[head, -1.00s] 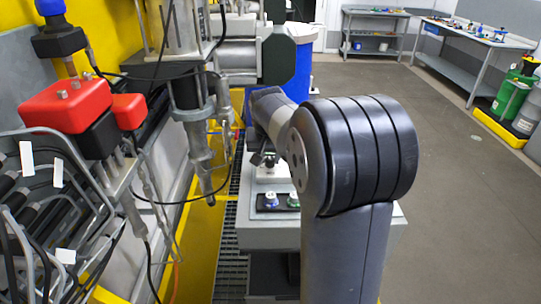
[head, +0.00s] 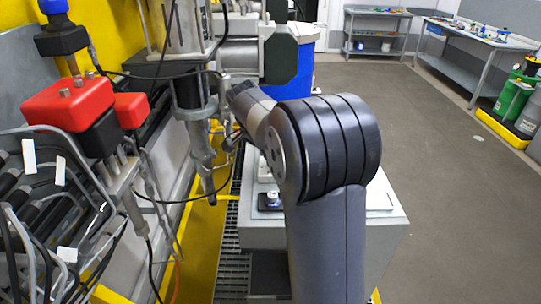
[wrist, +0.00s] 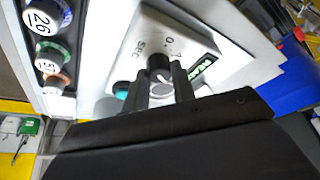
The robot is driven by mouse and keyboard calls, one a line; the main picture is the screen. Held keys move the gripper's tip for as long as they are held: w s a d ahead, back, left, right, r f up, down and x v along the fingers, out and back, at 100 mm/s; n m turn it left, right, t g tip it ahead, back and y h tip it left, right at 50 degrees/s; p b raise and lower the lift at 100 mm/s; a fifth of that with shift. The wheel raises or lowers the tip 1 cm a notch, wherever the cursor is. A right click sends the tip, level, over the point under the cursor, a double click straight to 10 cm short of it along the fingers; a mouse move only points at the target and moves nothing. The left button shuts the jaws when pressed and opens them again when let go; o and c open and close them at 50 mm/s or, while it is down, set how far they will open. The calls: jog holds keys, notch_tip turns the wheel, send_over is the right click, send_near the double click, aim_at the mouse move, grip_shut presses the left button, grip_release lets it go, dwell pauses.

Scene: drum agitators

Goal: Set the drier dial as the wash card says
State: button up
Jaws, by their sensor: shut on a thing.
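In the wrist view, a black dial knob (wrist: 159,64) sits on a white panel (wrist: 190,32) with "0" and "SEC" printed near it. My gripper (wrist: 164,84) is shut on this knob, its fingers hiding the lower part. A lit green display (wrist: 203,68) is right of the knob, and a teal button (wrist: 121,90) is left of it. The knob's pointer and most of its scale cannot be made out. In the head view my arm covers my gripper and the dial. I cannot make out a wash card.
Several round numbered caps, one reading 26 (wrist: 38,20), stand in a row left of the panel. In the head view a grey cabinet (head: 330,236) is under my arm. Pipework (head: 197,140) and red boxes (head: 70,103) crowd the left. The floor (head: 440,130) right is clear.

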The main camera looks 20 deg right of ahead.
dwell(0.3)
jog(key=o, duration=1)
jog(key=v, duration=1)
jog(key=shift+a+r, duration=0.15)
jog(key=shift+r, duration=0.25)
jog(key=x, duration=1.1)
jog(key=shift+s, duration=0.1)
